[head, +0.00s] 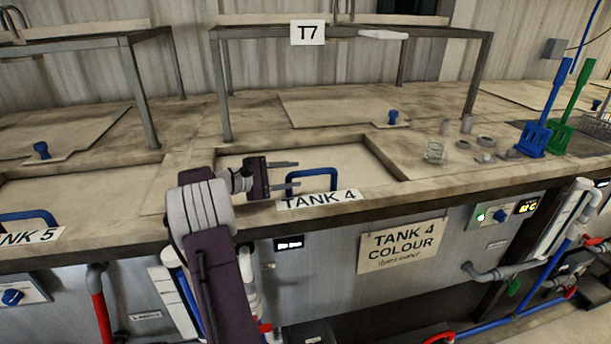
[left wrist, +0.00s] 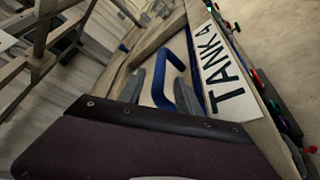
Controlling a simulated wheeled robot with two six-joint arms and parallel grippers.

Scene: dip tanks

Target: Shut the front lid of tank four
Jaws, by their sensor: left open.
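The front lid of tank four (head: 345,160) is a pale panel lying in a recess in the worktop. Its blue loop handle (head: 312,172) stands near the front edge, behind the TANK 4 label (head: 318,199). My left gripper (head: 297,174) is open just left of the handle, its two fingers pointing right towards it. In the left wrist view the handle (left wrist: 172,58) rises close to the fingers (left wrist: 160,95), with the TANK 4 label (left wrist: 218,70) beside it. I cannot tell whether the fingers touch the handle or whether the lid is fully seated. My right gripper is out of view.
A rear lid with a blue knob (head: 393,117) lies behind. Jars and small weights (head: 465,142) stand right of the recess, near blue (head: 534,138) and green (head: 563,135) paddles. A metal rack (head: 450,33) with a T7 sign stands above. Tank five's recess is at left.

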